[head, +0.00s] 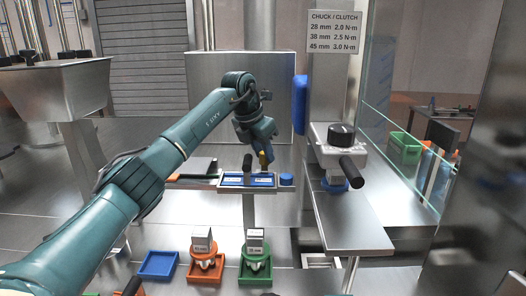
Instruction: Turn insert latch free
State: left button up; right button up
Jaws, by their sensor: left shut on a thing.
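My left gripper (263,152) hangs over the small steel shelf (240,189) in the middle. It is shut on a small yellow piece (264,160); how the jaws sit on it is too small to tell. Just left of it a black upright handle (247,163) stands at the shelf. No part is clearly marked as the insert latch. The capping head (326,143) at right has a black knob (341,134), a black side handle (352,170) and a blue insert (335,184) below. My right gripper is out of view.
Blue (158,265), orange (206,275) and green (255,272) trays stand at the front; the orange and green ones hold labelled steel inserts. A blue cap (286,179) sits at the shelf's right end. A glass panel (405,140) stands right of the capping head.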

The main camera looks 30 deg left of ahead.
pick_arm(q)
jog(key=shift+n, duration=0.3)
jog(key=n+y, duration=0.1)
jog(key=n, duration=0.2)
jog(key=shift+d+n+y, duration=0.15)
jog(key=shift+n+y, duration=0.15)
jog(key=n+y, duration=0.1)
jog(key=n, duration=0.3)
jog(key=shift+d+y, duration=0.1)
jog(key=shift+y, duration=0.3)
jog(key=n+g+y, duration=0.1)
jog(key=n, duration=0.4)
jog(key=shift+w+d, duration=0.1)
jog(key=shift+d, duration=0.05)
jog(key=n, duration=0.2)
jog(key=n+g+y, duration=0.1)
jog(key=n, duration=0.1)
jog(key=shift+w+n+g, duration=0.1)
jog(key=shift+n+g, duration=0.2)
jog(key=o, duration=1)
jog(key=shift+r, duration=0.1)
